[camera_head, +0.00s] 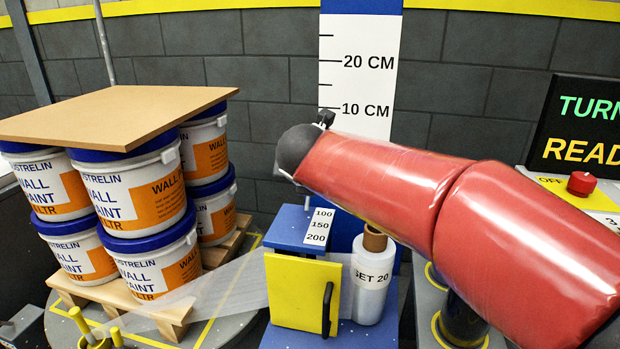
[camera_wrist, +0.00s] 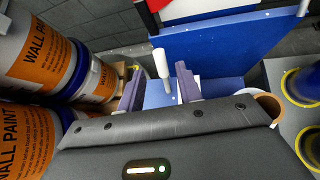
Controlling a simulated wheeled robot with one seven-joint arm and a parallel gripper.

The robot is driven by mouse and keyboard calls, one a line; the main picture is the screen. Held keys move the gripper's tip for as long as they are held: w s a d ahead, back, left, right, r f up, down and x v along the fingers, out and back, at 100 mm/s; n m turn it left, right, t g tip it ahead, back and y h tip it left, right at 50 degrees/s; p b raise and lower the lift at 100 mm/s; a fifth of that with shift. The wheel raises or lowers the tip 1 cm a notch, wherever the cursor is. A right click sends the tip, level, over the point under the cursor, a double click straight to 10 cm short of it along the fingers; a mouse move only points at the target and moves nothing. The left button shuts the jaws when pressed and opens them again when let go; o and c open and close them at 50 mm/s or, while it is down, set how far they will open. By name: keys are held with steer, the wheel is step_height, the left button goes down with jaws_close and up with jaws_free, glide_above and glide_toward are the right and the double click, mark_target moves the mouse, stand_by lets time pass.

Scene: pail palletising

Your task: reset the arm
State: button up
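My arm, in a red cover, reaches in from the right of the head view and ends in a dark grey wrist above the blue stand (camera_head: 290,228). The fingers of my gripper (camera_wrist: 159,86) do not show clearly there. In the wrist view its two purple fingers stand apart. A pale rod (camera_wrist: 161,63) shows between them in the picture, with the blue stand behind; I see no grip on it. The stand has a yellow door (camera_head: 300,290) with a black handle.
Stacked paint pails (camera_head: 130,195) stand on a wooden pallet (camera_head: 165,310) at left, under a brown board (camera_head: 115,115). Clear film (camera_head: 225,290) stretches from the stack's base to a white roll (camera_head: 372,285).

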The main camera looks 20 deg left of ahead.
steer(key=shift+s+d+r, duration=0.1)
steer(key=shift+s+r, duration=0.15)
steer(key=shift+s, duration=0.2)
steer(key=s+d+r+n+t+y, duration=0.1)
steer(key=d+r+n+t+y, duration=0.3)
steer(key=d+r+n, duration=0.6)
steer(key=s+d+f+n+g+h, duration=0.6)
steer(key=s+d+f+n+g, duration=0.3)
steer(key=s+d+f+n, duration=1.3)
steer(key=shift+s+d+f+n+h, duration=0.3)
steer(key=shift+s+f+n, duration=0.55)
steer(key=shift+s+n, duration=0.35)
steer(key=shift+a, duration=0.2)
